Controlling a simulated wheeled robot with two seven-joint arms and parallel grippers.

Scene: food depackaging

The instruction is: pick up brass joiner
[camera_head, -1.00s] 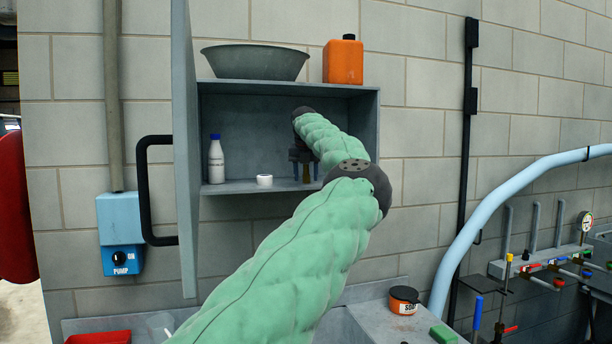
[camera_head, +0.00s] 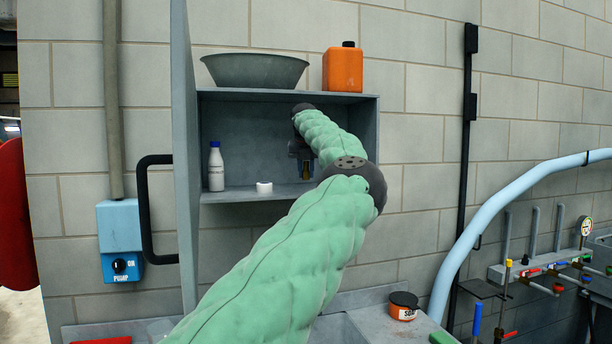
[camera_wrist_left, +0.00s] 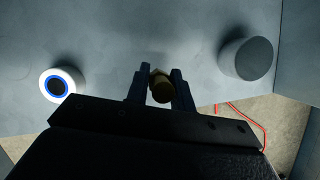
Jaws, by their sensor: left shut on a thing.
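The brass joiner (camera_wrist_left: 161,88) is a small, dull gold piece standing between the two fingers of my left gripper (camera_wrist_left: 160,92) in the left wrist view. The fingers are shut on its sides. In the head view, my left gripper (camera_head: 304,170) reaches into the open grey wall cabinet (camera_head: 245,195), and a sliver of the joiner (camera_head: 306,168) shows at the fingers, low over the shelf floor. My green-sleeved arm covers the cabinet's lower right part. I cannot tell whether the joiner still touches the shelf. My right gripper is not in view.
A grey cylinder (camera_wrist_left: 246,58) stands to the right in the wrist view. A basin (camera_head: 254,69) and orange canister (camera_head: 343,67) sit on top. The open door (camera_head: 184,150) bounds the left.

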